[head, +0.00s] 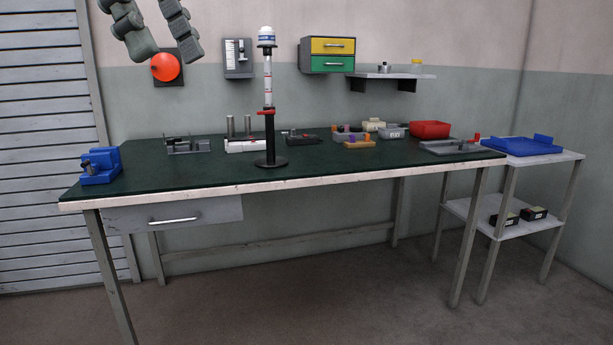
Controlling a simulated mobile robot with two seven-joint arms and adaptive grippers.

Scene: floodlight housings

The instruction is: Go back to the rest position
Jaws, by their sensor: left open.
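My left gripper (170,52) hangs in at the top left of the head view, with its two grey-green fingers apart. Only wall and part of a red button show between the fingers, so no held thing is visible. It is high above the workbench (330,182), in front of the back wall in the picture. The rest of the left arm is cut off by the top edge. My right gripper is not in view.
The bench carries a blue vise (100,166), a signal-lamp stand (268,92), grey fixtures (188,145) and a red bin (430,129). The red button (165,67) and drawer box (327,55) are on the wall. A side cart (560,156) stands right. The floor in front is clear.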

